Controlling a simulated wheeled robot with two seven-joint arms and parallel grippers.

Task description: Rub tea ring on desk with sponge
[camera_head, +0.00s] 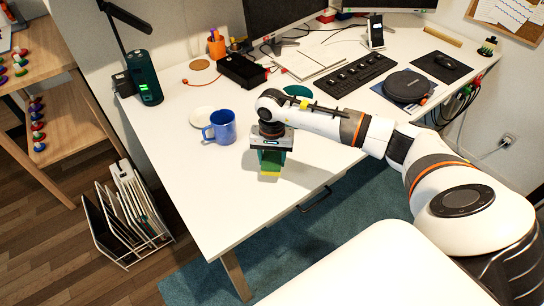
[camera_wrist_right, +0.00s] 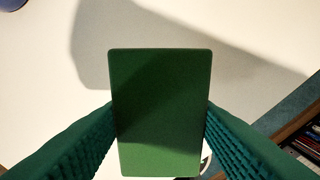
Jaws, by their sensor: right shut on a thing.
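My right gripper (camera_head: 271,158) is over the white desk (camera_head: 225,195), near its front edge and to the right of the blue mug. It is shut on the sponge (camera_head: 270,173), which shows green with a yellow lower part in the head view. In the right wrist view the sponge's green face (camera_wrist_right: 160,112) stands between the two green ridged fingers. Its shadow falls on the desk offset from it, so the sponge looks raised above the surface. My left gripper is not in view.
The blue mug (camera_head: 221,127) stands close left of the gripper, with a pale saucer (camera_head: 201,117) behind it. A teal round item (camera_head: 298,91) lies behind my forearm. A keyboard (camera_head: 357,74) and black round case (camera_head: 406,86) are farther right. The desk's front left is clear.

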